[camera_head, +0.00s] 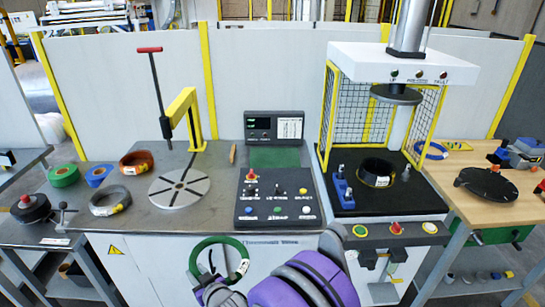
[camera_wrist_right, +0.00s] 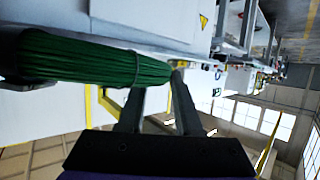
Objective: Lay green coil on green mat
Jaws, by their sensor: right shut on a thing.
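The green coil (camera_head: 213,241), a ring with a white tag, is held by my right gripper (camera_head: 209,283) in front of the workbench's front edge. In the right wrist view the coil (camera_wrist_right: 95,60) fills the upper left as a bundle of green strands, with the gripper fingers (camera_wrist_right: 155,95) at its right part. The green mat (camera_head: 275,157) lies on the bench under the dark display, behind the control panel; its visible part is bare. The coil is apart from the mat, nearer to me. My left gripper is not in view.
The control panel (camera_head: 278,201) stands between coil and mat. A round slotted plate (camera_head: 179,188), a yellow post (camera_head: 187,110) and grey (camera_head: 101,210) and orange (camera_head: 127,164) coils are to the left. A press (camera_head: 402,65) with a black coil (camera_head: 378,169) stands right.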

